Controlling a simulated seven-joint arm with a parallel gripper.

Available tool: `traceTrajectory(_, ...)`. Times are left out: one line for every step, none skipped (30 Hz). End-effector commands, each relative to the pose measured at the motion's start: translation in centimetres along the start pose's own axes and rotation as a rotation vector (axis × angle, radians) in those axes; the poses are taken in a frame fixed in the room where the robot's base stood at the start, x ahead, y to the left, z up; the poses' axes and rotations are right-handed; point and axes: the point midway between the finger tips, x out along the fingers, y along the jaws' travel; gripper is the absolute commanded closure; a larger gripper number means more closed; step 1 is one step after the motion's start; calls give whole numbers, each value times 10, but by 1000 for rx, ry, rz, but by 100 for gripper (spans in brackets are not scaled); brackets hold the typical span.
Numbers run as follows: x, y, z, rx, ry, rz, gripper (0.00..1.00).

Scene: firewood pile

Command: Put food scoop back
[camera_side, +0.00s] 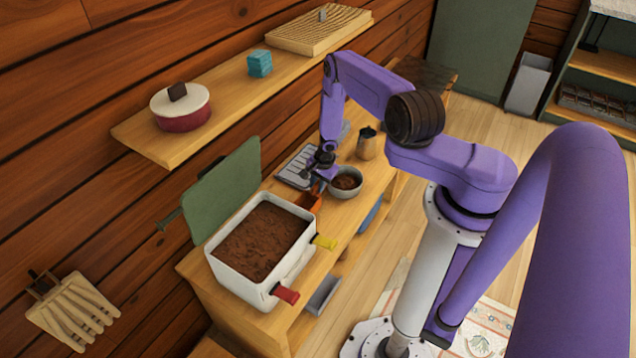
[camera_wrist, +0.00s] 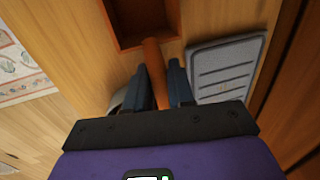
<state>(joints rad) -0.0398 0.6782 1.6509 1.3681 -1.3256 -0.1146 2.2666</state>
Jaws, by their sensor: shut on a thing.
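The orange-brown food scoop (camera_wrist: 152,48) has a square pan and a thin handle. In the side view the scoop (camera_side: 309,202) is between the white bin and the grey bowl, low over the bench; I cannot tell whether it touches. My gripper (camera_wrist: 156,80) is shut on the handle, one dark finger on each side. In the side view my gripper (camera_side: 314,168) is above the bench beside the bowl. The pan's inside looks dark reddish-brown; I cannot tell whether it holds any food. The white bin (camera_side: 260,291) is full of brown food, its green lid (camera_side: 225,190) standing open.
A grey bowl (camera_side: 358,190) with brown food stands right of the scoop. A grey ridged tray (camera_wrist: 225,68) lies close beside my gripper. A metal cup (camera_side: 366,145) stands farther back. A wall shelf (camera_side: 205,112) runs above. Red and yellow latches stick out from the bin.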

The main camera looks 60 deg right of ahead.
Motion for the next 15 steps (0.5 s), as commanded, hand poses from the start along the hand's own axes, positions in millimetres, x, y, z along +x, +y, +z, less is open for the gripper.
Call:
traceTrajectory(2, 0, 0, -1, 0, 0, 100)
traceTrajectory(2, 1, 0, -1, 0, 0, 100)
traceTrajectory(3, 1, 0, 0, 0, 0, 100)
traceTrajectory(4, 1, -1, 1, 0, 0, 100)
traceTrajectory(5, 1, -1, 1, 0, 0, 100)
traceTrajectory(6, 1, 0, 0, 0, 0, 100)
traceTrajectory(6, 1, 0, 0, 0, 0, 100)
traceTrajectory(7, 1, 0, -1, 0, -1, 100)
traceTrajectory(7, 1, 0, -1, 0, -1, 100)
traceTrajectory(7, 1, 0, -1, 0, -1, 100)
traceTrajectory(7, 1, 0, -1, 0, 0, 74)
traceTrajectory(7, 1, 0, -1, 0, 0, 61)
traceTrajectory(7, 1, 0, -1, 0, 0, 51)
traceTrajectory(7, 1, 0, -1, 0, 0, 51)
traceTrajectory(7, 1, 0, -1, 0, 0, 51)
